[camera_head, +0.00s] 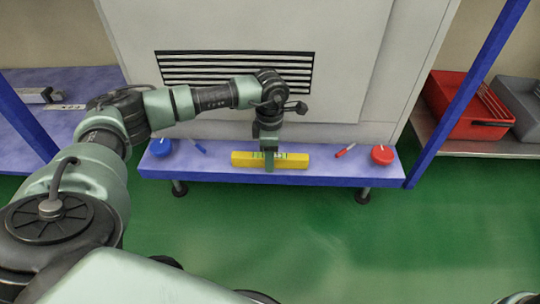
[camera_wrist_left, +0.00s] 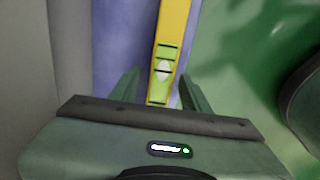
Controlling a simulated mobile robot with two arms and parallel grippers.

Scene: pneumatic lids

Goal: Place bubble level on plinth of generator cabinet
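The yellow bubble level (camera_head: 297,160) lies flat along the blue plinth (camera_head: 220,172) in front of the grey generator cabinet (camera_head: 350,60). Its green vial area faces up and shows in the left wrist view, on the level (camera_wrist_left: 172,25). My left gripper (camera_head: 269,160) points down at the middle of the level. In the left wrist view its two fingers (camera_wrist_left: 160,90) stand on either side of the level, with a small gap visible on the left side; it looks open. My right gripper is not in view.
On the plinth, a blue round object (camera_head: 161,147) and a blue pen (camera_head: 199,147) lie left of the level. A red pen (camera_head: 345,150) and a red round object (camera_head: 382,155) lie right. Red (camera_head: 465,105) and grey bins stand on a shelf at right. Blue posts flank the cabinet.

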